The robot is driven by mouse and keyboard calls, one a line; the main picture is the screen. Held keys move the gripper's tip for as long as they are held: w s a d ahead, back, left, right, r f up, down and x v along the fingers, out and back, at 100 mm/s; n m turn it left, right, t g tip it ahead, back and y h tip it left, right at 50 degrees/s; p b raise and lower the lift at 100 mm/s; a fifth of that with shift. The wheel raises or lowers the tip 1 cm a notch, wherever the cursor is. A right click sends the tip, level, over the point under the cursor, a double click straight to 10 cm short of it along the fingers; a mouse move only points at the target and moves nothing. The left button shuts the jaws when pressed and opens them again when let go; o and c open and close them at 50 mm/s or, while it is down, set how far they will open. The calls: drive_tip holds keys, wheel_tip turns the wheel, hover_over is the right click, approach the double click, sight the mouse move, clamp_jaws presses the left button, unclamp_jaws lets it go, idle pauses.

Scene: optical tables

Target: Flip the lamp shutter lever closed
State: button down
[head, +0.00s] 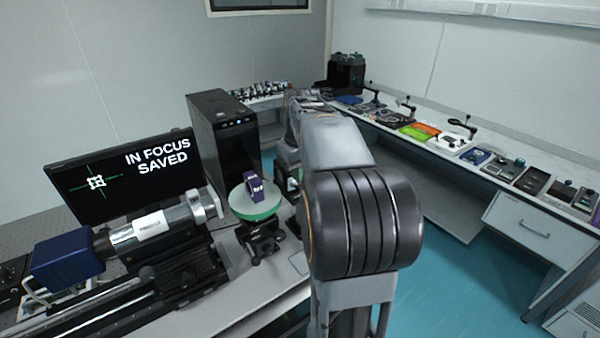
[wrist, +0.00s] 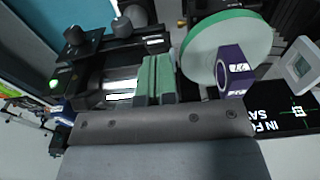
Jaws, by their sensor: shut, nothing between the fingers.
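My gripper (wrist: 158,66) is shut and empty in the wrist view, its two green-padded fingers side by side. A dark block-shaped device (wrist: 98,60) with round black knobs and a bright white strip lies just left of the fingers. I cannot tell whether this is the lamp, or whether the fingers touch it. I cannot make out the shutter lever for certain in either view. In the head view my own arm covers the gripper and the area around it.
A green-rimmed round stage (head: 254,202) carries a purple piece (head: 254,184). Left of it are a silver optical tube (head: 160,224) and a monitor (head: 120,172) reading "IN FOCUS SAVED". A black computer tower (head: 226,138) stands behind. A side bench (head: 440,145) holds several devices.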

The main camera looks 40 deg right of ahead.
drive_tip(key=shift+s+d+f, duration=0.1)
drive_tip(key=shift+s+f, duration=0.05)
drive_tip(key=shift+f, duration=0.05)
idle(0.3)
drive_tip(key=shift+f+b, duration=0.2)
drive_tip(key=shift+b, duration=0.4)
drive_tip(key=shift+s+r+t, duration=0.1)
drive_tip(key=shift+s+t, duration=0.1)
drive_tip(key=shift+t, duration=0.1)
